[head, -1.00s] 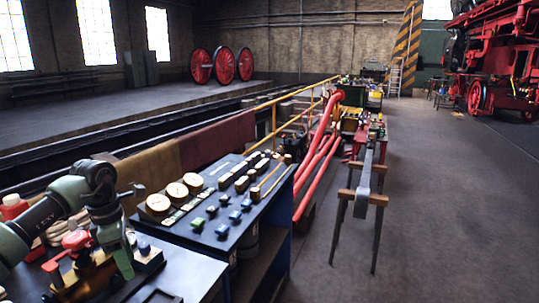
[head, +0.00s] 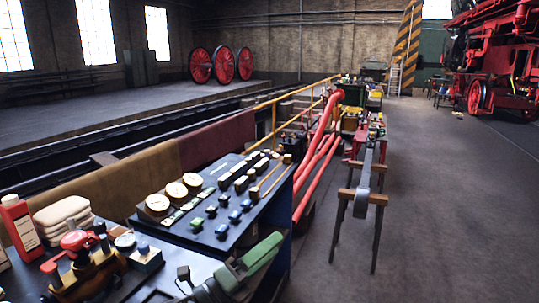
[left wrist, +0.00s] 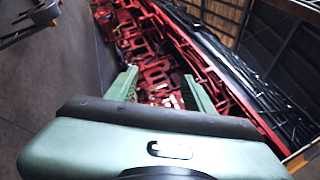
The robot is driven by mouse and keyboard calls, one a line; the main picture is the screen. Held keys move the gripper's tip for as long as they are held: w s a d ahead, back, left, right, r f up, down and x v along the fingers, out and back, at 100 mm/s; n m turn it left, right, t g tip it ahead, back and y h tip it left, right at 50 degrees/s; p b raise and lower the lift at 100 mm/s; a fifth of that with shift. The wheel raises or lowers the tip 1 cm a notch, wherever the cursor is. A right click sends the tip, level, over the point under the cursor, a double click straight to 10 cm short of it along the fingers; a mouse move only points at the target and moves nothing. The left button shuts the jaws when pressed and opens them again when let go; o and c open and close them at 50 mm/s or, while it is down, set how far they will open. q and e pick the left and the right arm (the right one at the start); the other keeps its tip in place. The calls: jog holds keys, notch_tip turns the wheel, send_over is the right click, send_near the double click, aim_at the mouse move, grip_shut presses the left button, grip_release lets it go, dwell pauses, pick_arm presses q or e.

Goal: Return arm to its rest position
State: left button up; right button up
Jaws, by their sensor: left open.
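My left gripper (head: 262,254) shows at the bottom middle of the head view, low in front of the dark bench with gauges. Its green fingers point up and to the right, and part of my dark wrist shows beside them. In the left wrist view, the two green fingers of the left gripper (left wrist: 160,88) stand apart with nothing between them. Beyond them are the blurred red frames of a large machine, at a distance. My right gripper is in neither view.
A gauge panel (head: 214,206) stands behind my gripper. On the near bench are a brass fitting with red handles (head: 80,262), a red bottle (head: 20,228) and folded cloths (head: 62,216). A trestle (head: 361,196) stands to the right; the floor (head: 450,220) beyond is clear.

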pick_arm(q)
jog(key=s+a+f+n+t+y, duration=0.1)
jog(key=s+a+f+n+y, duration=0.2)
jog(key=a+f+n+y, duration=0.7)
jog(key=s+a+f+n+t+y, duration=0.1)
jog(key=s+a+f+n+y, duration=0.35)
jog(key=n, duration=0.85)
jog(key=s+a+f+n+g, duration=0.25)
jog(key=s+f+g, duration=0.2)
jog(key=s, duration=0.35)
jog(key=s+a+f+n+g+y, duration=0.1)
jog(key=s+a+f+n+g, duration=0.25)
jog(key=s, duration=0.55)
jog(key=s+f+n+g, duration=0.2)
jog(key=s+f+g, duration=0.2)
jog(key=s+f, duration=0.3)
jog(key=s+f+g, duration=0.1)
jog(key=s+f, duration=0.2)
jog(key=f, duration=2.4)
jog(key=s+a+f+g, duration=0.1)
jog(key=s+a+f, duration=0.2)
jog(key=s+f, duration=1.1)
jog(key=shift+s+f, duration=0.4)
jog(key=shift+s, duration=0.8)
